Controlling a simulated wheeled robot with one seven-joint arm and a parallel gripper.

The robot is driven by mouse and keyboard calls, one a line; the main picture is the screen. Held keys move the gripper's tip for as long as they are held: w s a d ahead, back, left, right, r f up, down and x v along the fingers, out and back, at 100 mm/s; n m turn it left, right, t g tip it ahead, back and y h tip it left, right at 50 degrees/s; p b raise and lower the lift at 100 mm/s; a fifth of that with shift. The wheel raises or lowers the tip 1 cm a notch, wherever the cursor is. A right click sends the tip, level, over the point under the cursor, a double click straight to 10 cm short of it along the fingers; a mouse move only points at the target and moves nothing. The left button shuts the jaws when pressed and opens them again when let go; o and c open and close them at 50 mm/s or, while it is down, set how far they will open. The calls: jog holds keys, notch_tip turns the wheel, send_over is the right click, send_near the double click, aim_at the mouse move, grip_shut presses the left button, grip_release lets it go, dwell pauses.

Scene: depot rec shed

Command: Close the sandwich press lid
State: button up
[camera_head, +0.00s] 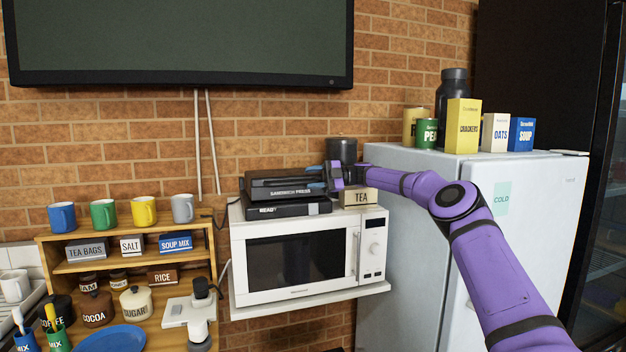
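The sandwich press (288,208) is a black appliance on top of the white microwave, with "READY" on its lower front. Its dark lid (285,182), marked "SANDWICH PRESS", sits low over the base, and a narrow dark gap seems to show between them. My gripper (320,178) is at the right end of the lid, pointing left, with small blue parts at the lid's edge. Whether it touches the lid, or whether its fingers are open or shut, is too small to tell.
The microwave (295,260) stands on a wall shelf. A TEA box (358,197) and a dark canister (341,149) are close by my gripper. The fridge (400,250) is at right, with boxes and cans on top. A wooden rack (130,232) with mugs stands left.

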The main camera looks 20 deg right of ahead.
jog(key=shift+r, duration=1.8)
jog(key=s+a+r, duration=0.1)
jog(key=s, duration=1.5)
jog(key=shift+r, duration=0.15)
